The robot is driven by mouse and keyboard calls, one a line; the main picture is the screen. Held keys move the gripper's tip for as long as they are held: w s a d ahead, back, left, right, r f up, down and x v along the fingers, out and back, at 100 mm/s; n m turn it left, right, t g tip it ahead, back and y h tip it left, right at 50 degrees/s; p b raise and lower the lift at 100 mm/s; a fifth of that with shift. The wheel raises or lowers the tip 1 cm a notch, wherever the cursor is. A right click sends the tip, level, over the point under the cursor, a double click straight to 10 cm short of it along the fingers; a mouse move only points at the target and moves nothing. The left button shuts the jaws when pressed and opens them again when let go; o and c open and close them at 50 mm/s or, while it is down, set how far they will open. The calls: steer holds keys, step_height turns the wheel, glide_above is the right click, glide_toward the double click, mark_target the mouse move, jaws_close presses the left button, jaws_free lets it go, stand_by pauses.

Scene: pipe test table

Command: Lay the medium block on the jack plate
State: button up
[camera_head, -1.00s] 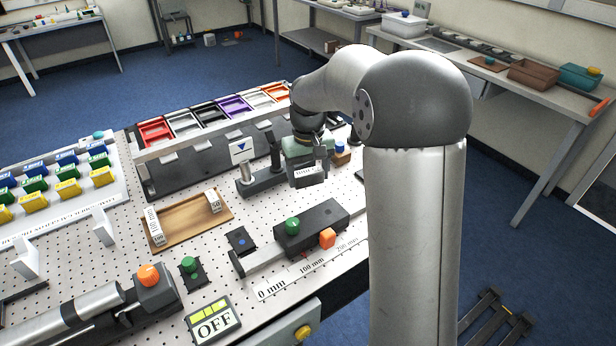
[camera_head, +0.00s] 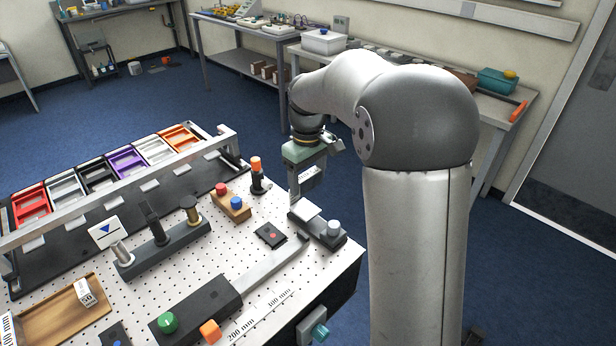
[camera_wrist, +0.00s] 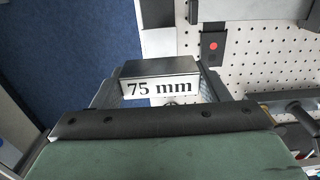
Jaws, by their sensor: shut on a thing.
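The medium block, labelled "75 mm" (camera_wrist: 160,80), is held between the fingers of my gripper (camera_head: 306,182), which is shut on it. In the head view the block (camera_head: 311,178) shows its label edge below the green gripper body. The light jack plate (camera_head: 305,208) sits on a dark base with a grey knob (camera_head: 334,229), near the right edge of the perforated table. The block is above the back part of the plate; the gap between them is hard to judge. My gripper partly hides the plate's far side.
A small post with an orange top (camera_head: 257,174) and a wooden holder with red and blue knobs (camera_head: 232,203) stand left of the jack. A black pad with a red button (camera_head: 270,235) lies nearby. The wooden tray (camera_head: 60,312) holds a 50 block.

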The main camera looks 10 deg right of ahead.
mark_target(308, 211)
steer(key=shift+f+b, duration=2.3)
steer(key=shift+f, duration=1.3)
steer(key=shift+f, duration=0.4)
steer(key=o, duration=1.2)
steer(key=shift+o, duration=0.2)
step_height(308, 211, up, 18)
steer(key=shift+f, duration=0.25)
